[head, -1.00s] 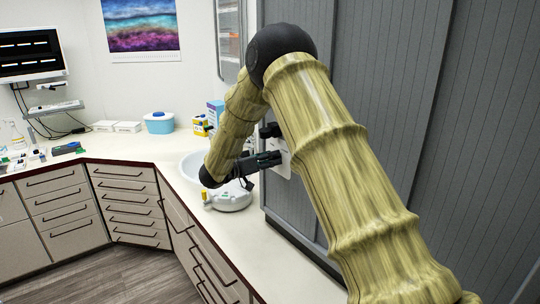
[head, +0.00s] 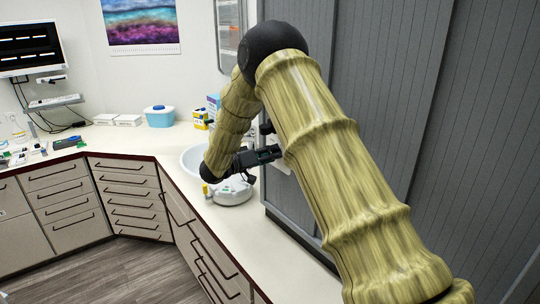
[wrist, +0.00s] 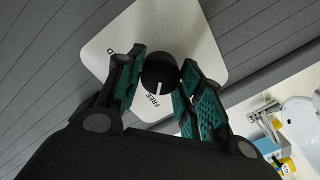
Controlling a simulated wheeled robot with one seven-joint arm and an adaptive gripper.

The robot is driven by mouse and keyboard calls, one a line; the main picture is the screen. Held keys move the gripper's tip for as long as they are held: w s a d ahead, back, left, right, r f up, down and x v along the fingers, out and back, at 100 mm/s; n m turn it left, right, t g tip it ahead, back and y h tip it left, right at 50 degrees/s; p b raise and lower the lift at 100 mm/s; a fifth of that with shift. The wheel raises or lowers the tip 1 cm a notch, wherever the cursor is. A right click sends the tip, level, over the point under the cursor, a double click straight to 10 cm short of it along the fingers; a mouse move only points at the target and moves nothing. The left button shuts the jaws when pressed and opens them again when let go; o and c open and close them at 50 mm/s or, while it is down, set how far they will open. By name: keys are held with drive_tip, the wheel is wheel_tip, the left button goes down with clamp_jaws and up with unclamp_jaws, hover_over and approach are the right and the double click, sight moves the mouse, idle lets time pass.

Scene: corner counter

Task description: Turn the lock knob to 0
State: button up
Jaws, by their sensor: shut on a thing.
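The lock knob (wrist: 160,74) is a round black knob with a white pointer line, on a white plate (wrist: 205,50) fixed to the grey panelled wall. In the wrist view the pointer line aims at the word FREE below the knob. Another mark, cut to one character by the finger, shows at the plate's left edge. My gripper (wrist: 157,86) has its green-padded fingers on both sides of the knob and is shut on it. In the head view my gripper (head: 266,155) reaches the wall, and my arm hides the knob and most of the plate.
A white counter (head: 240,225) runs below, with a round basin (head: 190,158) and a white device (head: 232,193) close under my gripper. A blue tub (head: 159,118) and small boxes stand further back. The grey wall (head: 385,90) rises close behind my arm.

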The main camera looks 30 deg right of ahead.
drive_tip(key=o, duration=1)
drive_tip(key=shift+a, duration=0.15)
drive_tip(key=a, duration=1.1)
drive_tip(key=shift+s+a+r, duration=0.35)
drive_tip(key=shift+s, duration=0.05)
